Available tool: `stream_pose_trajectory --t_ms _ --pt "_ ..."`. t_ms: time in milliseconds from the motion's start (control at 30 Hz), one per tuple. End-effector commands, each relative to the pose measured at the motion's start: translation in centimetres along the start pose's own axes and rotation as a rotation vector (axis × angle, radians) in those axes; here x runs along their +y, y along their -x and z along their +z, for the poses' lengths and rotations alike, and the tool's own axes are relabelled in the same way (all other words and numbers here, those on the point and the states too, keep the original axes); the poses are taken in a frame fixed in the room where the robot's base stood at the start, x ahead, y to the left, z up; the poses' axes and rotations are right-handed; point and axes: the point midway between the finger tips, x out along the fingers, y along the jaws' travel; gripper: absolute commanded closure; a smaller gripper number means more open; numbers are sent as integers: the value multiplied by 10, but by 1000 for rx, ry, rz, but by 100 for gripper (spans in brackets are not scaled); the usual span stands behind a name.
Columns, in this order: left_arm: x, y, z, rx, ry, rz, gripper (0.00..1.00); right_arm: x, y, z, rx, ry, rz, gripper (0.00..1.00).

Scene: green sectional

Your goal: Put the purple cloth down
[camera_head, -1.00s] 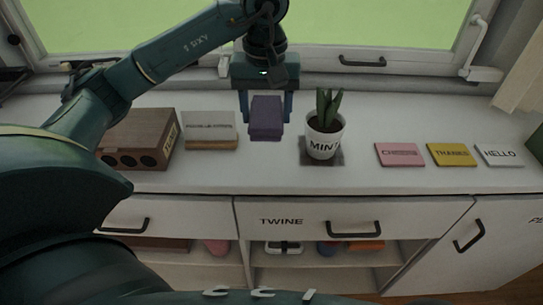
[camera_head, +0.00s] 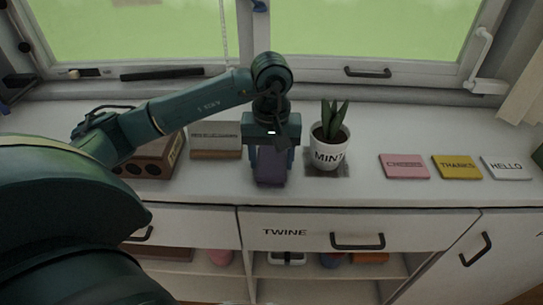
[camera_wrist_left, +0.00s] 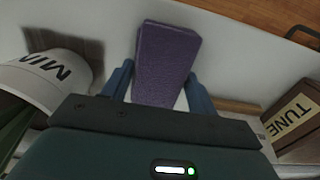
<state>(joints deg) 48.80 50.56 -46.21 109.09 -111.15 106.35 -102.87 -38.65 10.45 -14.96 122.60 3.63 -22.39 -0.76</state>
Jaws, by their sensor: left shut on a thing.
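The purple cloth (camera_head: 271,168) is a folded block between the fingers of my left gripper (camera_head: 271,160), low over the white counter top near its front edge. My left gripper is shut on it. I cannot tell whether the cloth touches the counter. In the left wrist view the cloth (camera_wrist_left: 166,62) sits between the two blue fingers of the gripper (camera_wrist_left: 163,85), with the pale counter around it. My right gripper is not in view.
A potted plant marked MINT (camera_head: 328,150) stands close to the right of the gripper. A wooden holder with a card (camera_head: 216,140) and a brown box (camera_head: 150,160) stand to the left. Pink (camera_head: 404,166), yellow (camera_head: 456,167) and white (camera_head: 507,167) cards lie farther right.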

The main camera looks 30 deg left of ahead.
Motion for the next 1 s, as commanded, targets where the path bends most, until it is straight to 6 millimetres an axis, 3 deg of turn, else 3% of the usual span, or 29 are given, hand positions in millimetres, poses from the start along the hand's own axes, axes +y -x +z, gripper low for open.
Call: stream_pose_trajectory --t_ms 133,167,400,767,1000 --pt "0 -5 0 0 0 0 63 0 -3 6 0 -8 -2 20" --pt "0 -3 0 0 0 0 39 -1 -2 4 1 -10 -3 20" --pt "0 -3 0 -1 0 0 20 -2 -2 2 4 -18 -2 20" --pt "0 4 0 1 0 1 20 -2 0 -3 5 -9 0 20" --pt "1 51 -1 6 0 4 20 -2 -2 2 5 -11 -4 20"
